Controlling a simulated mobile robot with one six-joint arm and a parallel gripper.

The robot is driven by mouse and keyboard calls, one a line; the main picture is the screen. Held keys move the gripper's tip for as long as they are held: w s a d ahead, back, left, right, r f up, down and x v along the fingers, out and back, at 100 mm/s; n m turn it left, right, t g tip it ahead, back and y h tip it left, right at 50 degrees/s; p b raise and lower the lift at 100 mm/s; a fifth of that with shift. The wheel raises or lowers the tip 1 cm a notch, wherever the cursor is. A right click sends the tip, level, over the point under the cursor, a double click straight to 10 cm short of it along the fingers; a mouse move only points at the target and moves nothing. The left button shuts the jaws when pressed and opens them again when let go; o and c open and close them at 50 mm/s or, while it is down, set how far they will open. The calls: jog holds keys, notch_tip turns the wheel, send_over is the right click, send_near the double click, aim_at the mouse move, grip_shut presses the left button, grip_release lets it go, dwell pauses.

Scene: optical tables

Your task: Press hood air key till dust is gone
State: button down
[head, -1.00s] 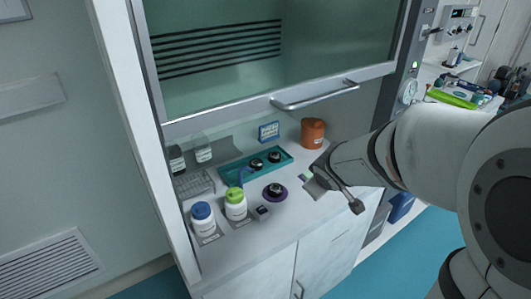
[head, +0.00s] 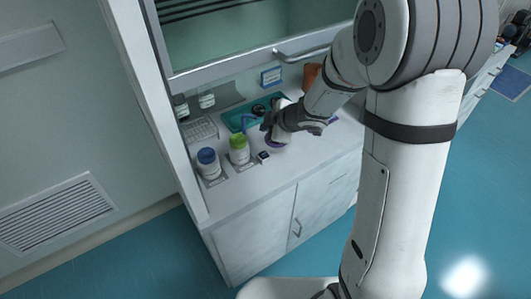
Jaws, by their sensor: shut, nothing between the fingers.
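The fume hood (head: 190,75) has its glass sash raised, leaving an opening above the white worktop (head: 240,186). My gripper (head: 268,128) reaches into this opening, over the worktop beside the teal tray (head: 229,118). It is shut, with nothing seen in it. A purple round pad (head: 277,145) is mostly hidden below the gripper. A small dark block with a pale top (head: 263,156) sits in front of the pad; I cannot tell whether it is the air key. I cannot make out any dust. My arm hides the hood's right post.
A blue-capped jar (head: 208,164) and a green-capped jar (head: 239,150) stand left of my gripper. A wire rack (head: 201,129) and small bottles stand behind them. An orange container (head: 312,75) is partly hidden by my arm. A blue sign (head: 271,77) stands at the back.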

aim_at(267, 155)
notch_tip(267, 155, down, 8)
jog(key=b, duration=0.8)
jog(key=shift+f, duration=0.25)
jog(key=shift+f, duration=0.1)
dwell(1.3)
jog(key=shift+s+f+b, duration=0.1)
jog(key=shift+f+b, duration=0.2)
jog(key=shift+f, duration=0.05)
jog(key=shift+f+b, duration=0.3)
jog(key=shift+f, duration=0.15)
dwell(0.5)
jog(key=shift+r, duration=0.15)
jog(key=shift+r+p, duration=0.75)
jog(key=shift+p, duration=0.3)
